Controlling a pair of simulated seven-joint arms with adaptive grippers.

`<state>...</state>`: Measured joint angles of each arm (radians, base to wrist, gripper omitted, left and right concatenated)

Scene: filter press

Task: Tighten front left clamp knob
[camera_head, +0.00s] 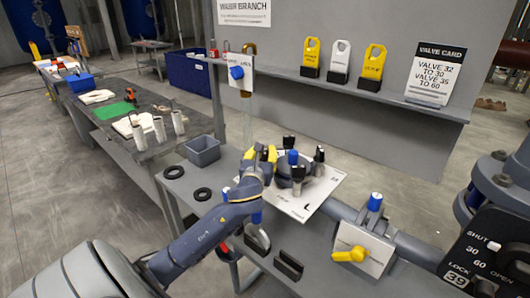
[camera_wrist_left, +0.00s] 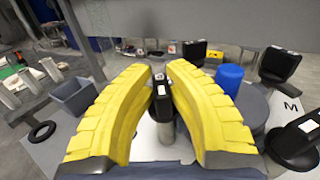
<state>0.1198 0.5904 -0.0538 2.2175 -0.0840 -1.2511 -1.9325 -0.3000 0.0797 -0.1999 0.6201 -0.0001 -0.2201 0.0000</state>
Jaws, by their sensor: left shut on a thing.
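The filter press housing (camera_head: 308,186) stands on a white plate (camera_head: 328,190), with several black clamp knobs around a blue cap (camera_head: 292,157), which also shows in the left wrist view (camera_wrist_left: 229,79). My left gripper (camera_head: 262,154) is at the left side of the housing. In the left wrist view its yellow fingers (camera_wrist_left: 166,82) are shut on a black clamp knob (camera_wrist_left: 161,98) above a grey post. That knob is hidden by the gripper in the head view. Other knobs stand free at the back (camera_head: 289,141), right (camera_head: 319,154) and front (camera_head: 298,176). My right gripper is not in view.
A grey bin (camera_head: 203,151) and black rings (camera_head: 202,194) lie left of the plate. A pipe with a yellow-handled valve (camera_head: 350,255) runs at the right. A shelf behind holds yellow and white tags (camera_head: 340,62) and a valve card (camera_head: 436,75).

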